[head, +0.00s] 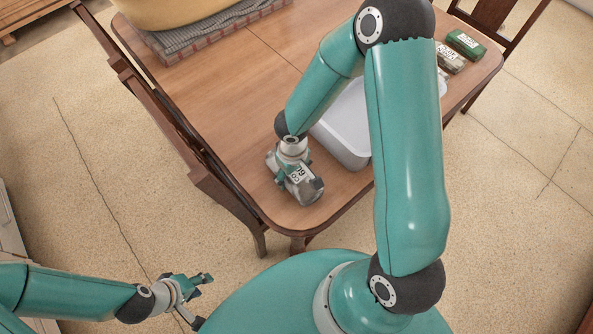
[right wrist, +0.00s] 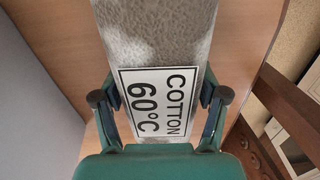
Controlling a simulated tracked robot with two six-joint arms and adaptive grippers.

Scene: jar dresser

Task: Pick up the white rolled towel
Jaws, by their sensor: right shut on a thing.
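The white rolled towel (right wrist: 155,40) looks pale grey and mottled, with a "COTTON 60°C" label. In the right wrist view it lies between the two fingers of my right gripper (right wrist: 160,97), one on each side. In the head view, the towel (head: 302,172) shows partly at the near end of the table, with my right gripper (head: 296,178) shut on it from above. I cannot tell whether it touches the tabletop. My left gripper (head: 202,300) is open and empty, over the floor at the lower left.
A grey-white tray (head: 340,135) stands right beside the towel, partly behind my right arm. A green roll (head: 465,43) and a grey-brown roll (head: 451,58) lie at the table's far right. A yellow container (head: 175,10) sits at the back left. Wooden chairs flank the table (head: 215,95).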

